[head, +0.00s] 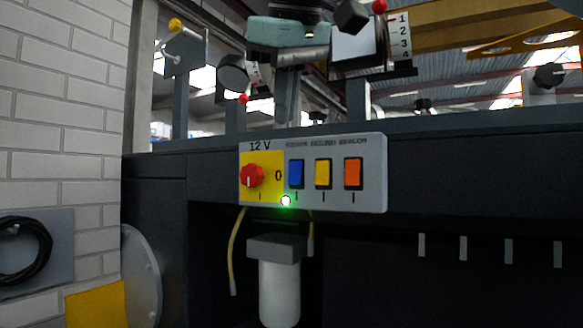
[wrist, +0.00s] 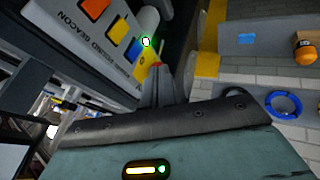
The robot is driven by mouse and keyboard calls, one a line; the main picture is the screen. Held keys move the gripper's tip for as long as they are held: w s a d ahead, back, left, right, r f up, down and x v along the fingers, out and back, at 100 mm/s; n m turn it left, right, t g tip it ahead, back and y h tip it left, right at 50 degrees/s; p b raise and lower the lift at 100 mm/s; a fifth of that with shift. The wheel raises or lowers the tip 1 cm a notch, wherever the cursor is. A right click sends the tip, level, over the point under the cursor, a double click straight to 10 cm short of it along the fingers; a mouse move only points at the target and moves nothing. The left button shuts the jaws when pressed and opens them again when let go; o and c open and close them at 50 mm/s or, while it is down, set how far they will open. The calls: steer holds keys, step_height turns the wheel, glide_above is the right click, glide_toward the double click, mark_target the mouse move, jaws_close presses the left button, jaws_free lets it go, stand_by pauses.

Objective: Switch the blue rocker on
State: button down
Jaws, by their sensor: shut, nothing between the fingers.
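The blue rocker (head: 296,174) is the leftmost of three rockers on a grey 12 V panel (head: 370,142). It also shows in the wrist view (wrist: 135,50), close to my fingertips. Which way it is tipped is too small to tell. My gripper (head: 285,118) hangs in front of the upper structure in the head view, its fingers pointing down toward the panel's top edge. In the wrist view my gripper's grey fingers (wrist: 160,72) are together and empty, and overlap the panel's yellow part. Contact with the rocker is not visible.
A yellow rocker (head: 323,174) and an orange rocker (head: 353,173) sit right of the blue one. A red knob (head: 252,175) is left of it. A green lamp (head: 286,201) glows below. A white-bodied filter (head: 280,290) hangs beneath the panel. A brick wall (head: 60,110) stands left.

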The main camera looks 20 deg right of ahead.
mark_target(292, 168)
steer(key=shift+w+d+f+p, duration=0.4)
steer(key=shift+w+d+f, duration=0.2)
steer(key=shift+w+f, duration=0.85)
steer(key=shift+w+d+f+p, duration=0.4)
steer(key=shift+w+d+f, duration=0.15)
steer(key=shift+w+f, duration=0.85)
steer(key=shift+w+d+f+p, duration=0.4)
steer(key=shift+w+d+f, duration=0.2)
steer(key=shift+w+f, duration=0.8)
